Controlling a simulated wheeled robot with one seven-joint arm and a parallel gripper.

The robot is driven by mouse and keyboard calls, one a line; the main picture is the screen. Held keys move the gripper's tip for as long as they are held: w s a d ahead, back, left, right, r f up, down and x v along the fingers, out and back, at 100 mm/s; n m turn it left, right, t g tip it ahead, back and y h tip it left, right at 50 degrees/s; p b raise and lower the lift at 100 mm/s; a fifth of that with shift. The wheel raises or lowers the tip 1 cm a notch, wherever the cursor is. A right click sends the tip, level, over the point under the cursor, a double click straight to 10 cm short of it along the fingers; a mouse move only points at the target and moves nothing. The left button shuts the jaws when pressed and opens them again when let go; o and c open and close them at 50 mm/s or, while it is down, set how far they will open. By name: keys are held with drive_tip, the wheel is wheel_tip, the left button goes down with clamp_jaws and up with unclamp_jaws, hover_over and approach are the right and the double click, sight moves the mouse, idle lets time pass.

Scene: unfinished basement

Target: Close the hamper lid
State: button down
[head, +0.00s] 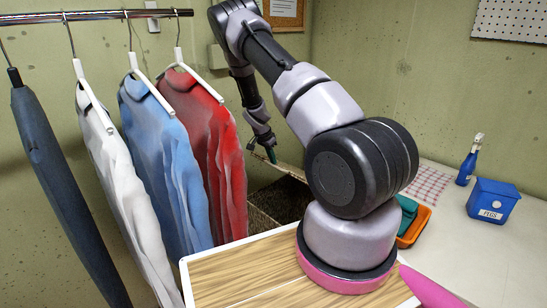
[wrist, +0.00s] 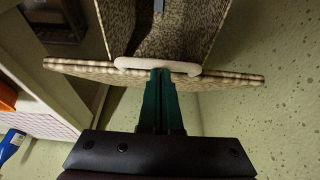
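The hamper (head: 278,203) is a brown woven box behind my arm, partly hidden by it. Its speckled inside (wrist: 185,28) shows in the wrist view, so it is open. The lid (wrist: 225,76) is raised and seen nearly edge-on, with a pale striped rim and a white handle (wrist: 190,67). In the head view the lid's pale edge (head: 287,169) is at the hamper's far side. My gripper (wrist: 161,74) has green fingers close together, with their tips at the handle; contact is not clear. The gripper (head: 271,156) is small in the head view.
Shirts, including a red one (head: 212,130), hang on a rail left of the hamper. A table to the right holds an orange tray (head: 413,232), a blue box (head: 493,200) and a blue bottle (head: 467,165). The wall is close behind the hamper.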

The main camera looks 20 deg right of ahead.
drive_tip(key=s+a+f, duration=0.2)
drive_tip(key=a+f, duration=0.3)
drive_tip(key=f, duration=0.4)
drive_tip(key=shift+a+f, duration=0.15)
drive_tip(key=shift+a, duration=0.15)
